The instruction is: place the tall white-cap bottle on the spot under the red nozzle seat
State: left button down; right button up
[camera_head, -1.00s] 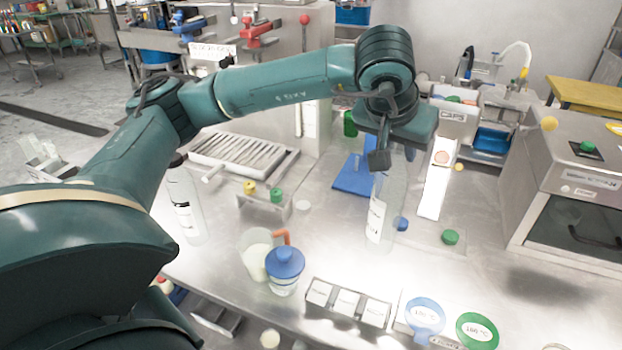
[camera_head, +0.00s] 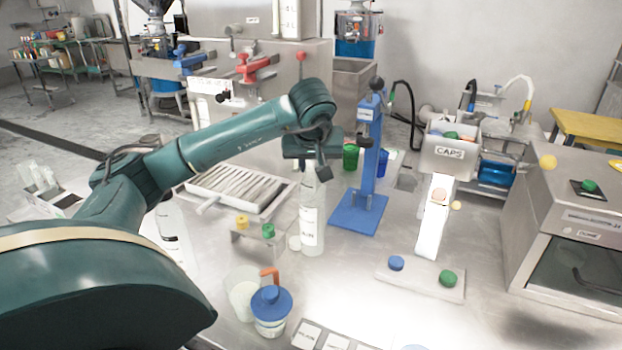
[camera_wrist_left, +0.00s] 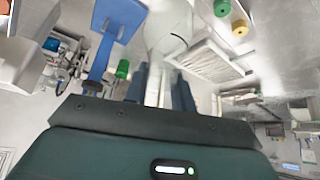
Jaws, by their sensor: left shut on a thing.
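My left gripper (camera_head: 312,168) is shut on the neck of a tall clear bottle (camera_head: 312,222) with a white label. The bottle hangs upright from it; I cannot tell whether its base touches the counter. The gripper hides its cap. In the left wrist view the bottle (camera_wrist_left: 165,28) runs away from between the fingers. The red nozzle seat (camera_head: 257,66) is on the steel machine at the back, left of and beyond the bottle. A slatted drip tray (camera_head: 238,188) lies in front of that machine. My right gripper is out of view.
A blue lever stand (camera_head: 358,210) stands close right of the bottle. Yellow (camera_head: 242,222) and green (camera_head: 268,230) caps on a small rack are close left. A blue-lidded jar (camera_head: 271,312) is in front. Another bottle (camera_head: 172,238) stands at left, partly behind my arm.

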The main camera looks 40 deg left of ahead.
aim_at(313, 177)
pick_arm(q)
jog(key=shift+f, duration=1.9)
jog(key=c, duration=1.2)
grip_release()
jog(key=shift+o, duration=0.2)
